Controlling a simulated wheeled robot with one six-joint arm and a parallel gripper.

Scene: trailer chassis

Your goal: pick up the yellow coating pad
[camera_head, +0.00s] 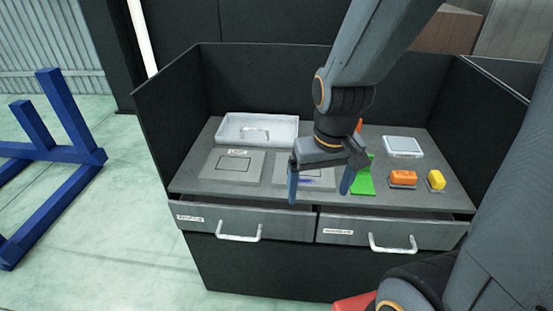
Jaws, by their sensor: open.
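The yellow coating pad (437,180) is a small block at the right end of the grey worktop, close to its front edge. It appears to sit on a small dark base. My gripper (320,190) hangs fingers down over the middle of the worktop, to the left of the yellow pad and well apart from it. Its two fingers are spread, with nothing held between them. My arm and gripper hide part of the worktop behind them.
An orange block (403,177) sits just left of the yellow pad. A green item (362,182) lies beside my right finger. A white-topped square (403,146) lies behind. Dark walls (165,110) enclose the worktop; two drawers (240,219) are below.

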